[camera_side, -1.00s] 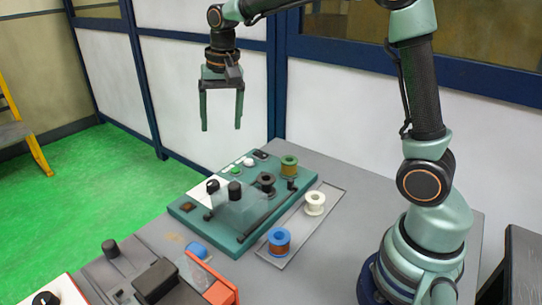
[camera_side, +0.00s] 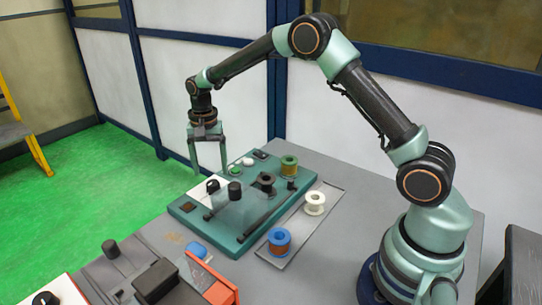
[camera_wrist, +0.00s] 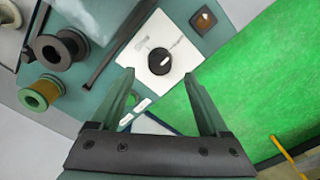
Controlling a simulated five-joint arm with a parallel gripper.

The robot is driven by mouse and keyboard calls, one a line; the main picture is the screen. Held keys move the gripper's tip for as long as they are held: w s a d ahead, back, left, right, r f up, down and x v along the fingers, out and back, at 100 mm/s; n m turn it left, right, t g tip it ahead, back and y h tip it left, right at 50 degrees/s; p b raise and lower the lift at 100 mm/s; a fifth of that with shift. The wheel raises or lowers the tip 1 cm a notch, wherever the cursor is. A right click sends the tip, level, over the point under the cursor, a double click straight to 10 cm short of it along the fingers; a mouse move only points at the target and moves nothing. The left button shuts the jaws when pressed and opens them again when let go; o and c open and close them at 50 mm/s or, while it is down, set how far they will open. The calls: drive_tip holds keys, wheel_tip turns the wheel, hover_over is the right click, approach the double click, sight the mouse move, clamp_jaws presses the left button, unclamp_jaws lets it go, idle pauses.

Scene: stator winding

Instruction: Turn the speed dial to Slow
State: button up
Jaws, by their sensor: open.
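A black dial (camera_side: 212,187) with a white pointer line stands on a white plate on the teal machine (camera_side: 187,221). In the wrist view the dial (camera_wrist: 160,62) shows its pointer slanting to the upper right; the plate's markings are too small to read. My gripper (camera_side: 210,171) is open and empty, pointing down above the rear left part of the machine. In the wrist view the dial appears just beyond and between the fingertips (camera_wrist: 159,75), apart from them.
On the machine are a green-flanged spool (camera_side: 289,167), a dark spool (camera_side: 266,181), a black knob (camera_side: 235,191) and a clear cover. A white spool (camera_side: 315,203) and a blue spool (camera_side: 279,241) stand in a grey tray. An orange part (camera_side: 222,294) lies in front.

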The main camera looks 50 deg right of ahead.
sight(213, 183)
drive_tip(key=shift+f, duration=2.35)
clamp_jaws()
